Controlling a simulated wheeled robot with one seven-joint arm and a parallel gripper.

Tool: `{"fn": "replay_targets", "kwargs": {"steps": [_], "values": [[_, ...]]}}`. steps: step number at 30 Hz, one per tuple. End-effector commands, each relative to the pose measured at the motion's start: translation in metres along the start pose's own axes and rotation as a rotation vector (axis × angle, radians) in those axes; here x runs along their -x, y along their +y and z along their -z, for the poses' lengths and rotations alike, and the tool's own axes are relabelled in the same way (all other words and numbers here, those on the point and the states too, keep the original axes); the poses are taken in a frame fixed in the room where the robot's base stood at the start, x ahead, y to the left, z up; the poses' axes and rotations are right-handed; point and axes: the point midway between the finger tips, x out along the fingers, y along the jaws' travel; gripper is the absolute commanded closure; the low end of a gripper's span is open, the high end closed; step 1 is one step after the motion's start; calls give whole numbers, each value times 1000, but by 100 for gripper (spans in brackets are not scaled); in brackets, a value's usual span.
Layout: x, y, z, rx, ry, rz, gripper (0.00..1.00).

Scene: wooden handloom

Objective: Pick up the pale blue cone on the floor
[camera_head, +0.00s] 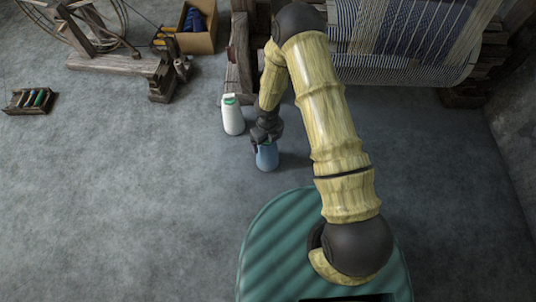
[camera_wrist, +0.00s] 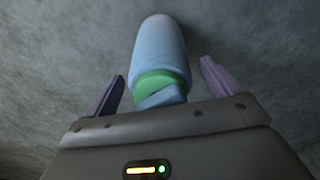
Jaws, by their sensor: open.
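The pale blue cone (camera_head: 267,157) stands on the grey floor in the head view, just below my gripper (camera_head: 262,138). In the wrist view the pale blue cone (camera_wrist: 159,58) lies between my gripper's two fingers (camera_wrist: 161,90), with a green band near its close end. The fingers are spread, one on each side of the cone, with a gap on both sides. In the head view my gripper covers the cone's top.
A white cone (camera_head: 232,117) with a green top stands close by, to the left. The loom (camera_head: 405,40) with striped cloth is behind. A spinning wheel frame (camera_head: 115,60), a cardboard box (camera_head: 196,38) and a bobbin tray (camera_head: 30,101) are at upper left. Floor at lower left is clear.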

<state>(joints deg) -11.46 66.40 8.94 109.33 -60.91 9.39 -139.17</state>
Motion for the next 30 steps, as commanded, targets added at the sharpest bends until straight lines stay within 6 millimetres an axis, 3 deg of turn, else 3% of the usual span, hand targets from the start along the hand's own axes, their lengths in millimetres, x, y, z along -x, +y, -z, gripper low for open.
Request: {"fn": "replay_targets", "kwargs": {"steps": [17, 27, 29, 30], "values": [[-1, -3, 0, -7, -1, 0, 11], [-1, -2, 0, -5, -1, 0, 78], [-1, -2, 0, -5, -1, 0, 88], [-1, -2, 0, -4, -2, 0, 88]]}}
